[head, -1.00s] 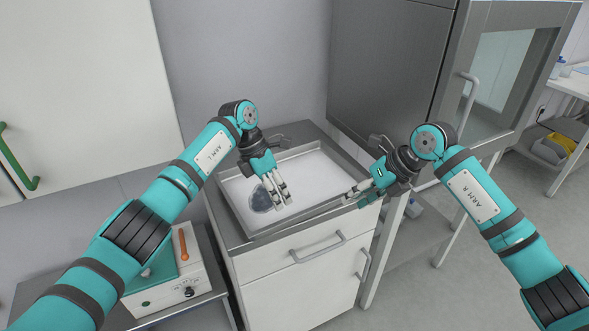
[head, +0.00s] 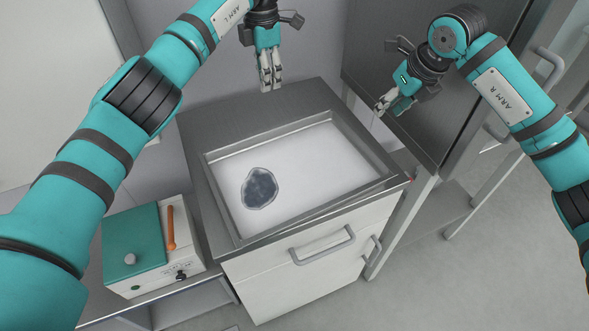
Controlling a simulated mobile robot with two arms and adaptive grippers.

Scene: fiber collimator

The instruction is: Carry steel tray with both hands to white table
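The steel tray (head: 222,205) is a shallow rectangular pan with a pale inner floor. It lies on top of a cabinet with a grey steel top. A dark bluish-grey round patch (head: 260,188) shows on its floor. My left gripper (head: 271,89) points down above and behind the tray's back edge, apart from it. Its fingers look close together, but I cannot tell whether it is shut. My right gripper (head: 381,108) is raised right of the tray, clear of it. Its fingers overlap in view, so its opening is unclear. Neither visibly holds anything. No white table is identifiable.
The white-fronted cabinet (head: 290,290) has bar handles (head: 322,247). A boxy instrument with a teal top (head: 133,245) and orange stick (head: 170,228) stands left on a low shelf. A grey metal cabinet (head: 440,80) stands right. Bare floor (head: 480,285) shows at lower right.

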